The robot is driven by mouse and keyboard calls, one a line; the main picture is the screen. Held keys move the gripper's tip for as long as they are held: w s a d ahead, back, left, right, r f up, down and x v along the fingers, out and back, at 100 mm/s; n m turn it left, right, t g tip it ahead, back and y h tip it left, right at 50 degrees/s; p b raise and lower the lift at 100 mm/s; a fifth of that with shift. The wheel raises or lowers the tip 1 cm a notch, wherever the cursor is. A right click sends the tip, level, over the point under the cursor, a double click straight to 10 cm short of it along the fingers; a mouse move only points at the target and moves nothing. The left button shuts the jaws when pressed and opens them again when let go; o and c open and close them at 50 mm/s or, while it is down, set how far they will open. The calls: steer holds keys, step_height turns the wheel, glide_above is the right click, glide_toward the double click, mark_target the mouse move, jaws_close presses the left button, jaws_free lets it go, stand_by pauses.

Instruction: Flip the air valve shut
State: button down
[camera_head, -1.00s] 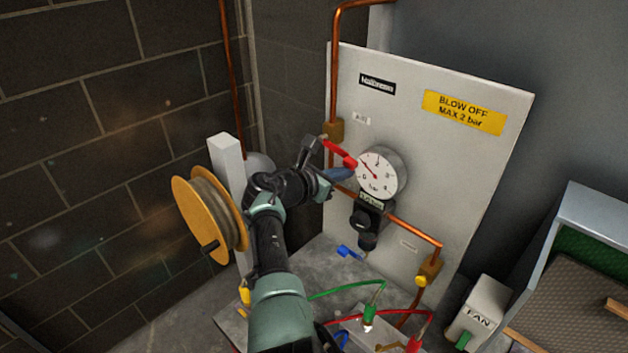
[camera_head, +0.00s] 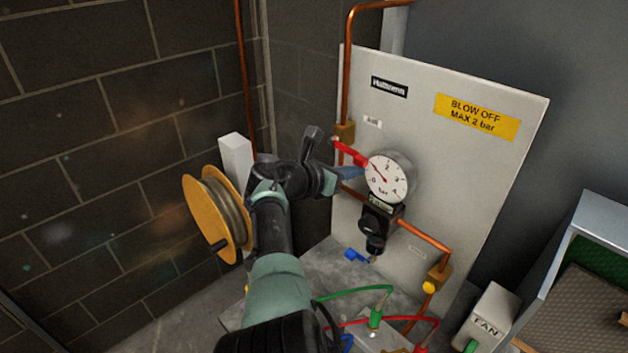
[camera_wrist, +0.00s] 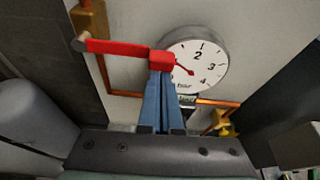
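The air valve is a brass block (camera_head: 344,132) on the copper pipe at the panel's left edge. Its red lever (camera_head: 350,152) sticks out to the right and slopes slightly down, across the pipe's line. The lever also shows in the wrist view (camera_wrist: 118,48), its thicker red end beside the gauge. My gripper (camera_head: 358,173) has its blue fingers close together, with the tips at the lever's end. The wrist view shows the fingers (camera_wrist: 162,76) meeting the red end from below; I cannot tell whether they grip or only touch it.
A round pressure gauge (camera_head: 388,178) sits right beside the lever, above a black regulator (camera_head: 376,226). A yellow hose reel (camera_head: 212,215) stands left of my arm. A blue piece (camera_head: 356,256) and red and green hose ends lie below. A fan box (camera_head: 486,318) stands lower right.

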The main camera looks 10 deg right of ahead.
steer(key=shift+f, duration=0.35)
steer(key=s+a+p, duration=0.2)
steer(key=s+a, duration=0.3)
steer(key=a, duration=0.2)
steer(key=shift+s+a, duration=0.25)
steer(key=shift+s, duration=0.15)
stand_by(0.5)
